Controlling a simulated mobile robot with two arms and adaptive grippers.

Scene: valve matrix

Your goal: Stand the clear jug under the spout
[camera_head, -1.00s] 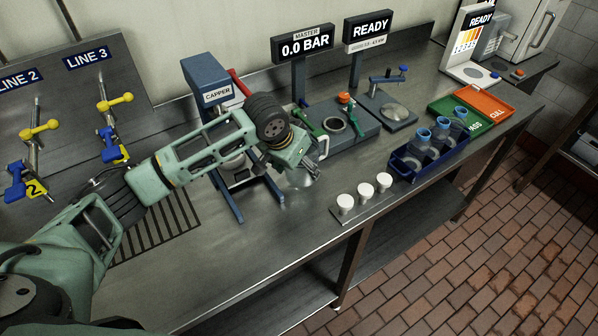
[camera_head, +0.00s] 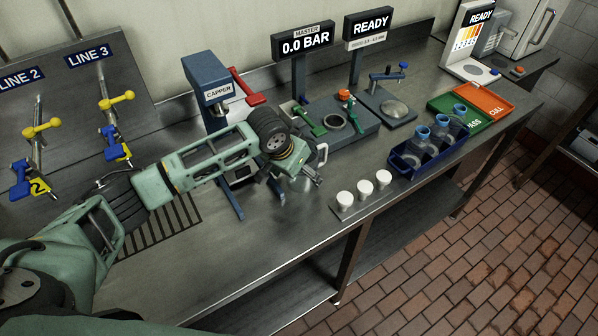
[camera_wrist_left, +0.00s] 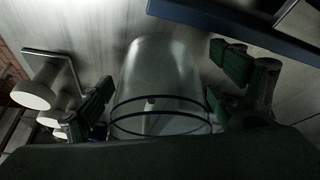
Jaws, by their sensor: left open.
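The clear jug (camera_wrist_left: 160,68) shows in the left wrist view, its round rim towards the camera. It stands between the two green fingers of my left gripper (camera_wrist_left: 161,92), which are apart, one on each side, with gaps to the jug. In the head view my left gripper (camera_head: 299,183) is low over the bench in front of the capper and hides most of the jug. Line taps with yellow handles, line 2 (camera_head: 38,135) and line 3 (camera_head: 114,110), are at the left above a drain grate (camera_head: 160,224). My right gripper is not in view.
The blue capper (camera_head: 207,75) stands just behind my left gripper. White caps (camera_head: 365,188) on a strip lie to its right, near the bench's front edge. A blue crate (camera_head: 405,164) with bottles is farther right. The bench (camera_head: 255,255) in front is clear.

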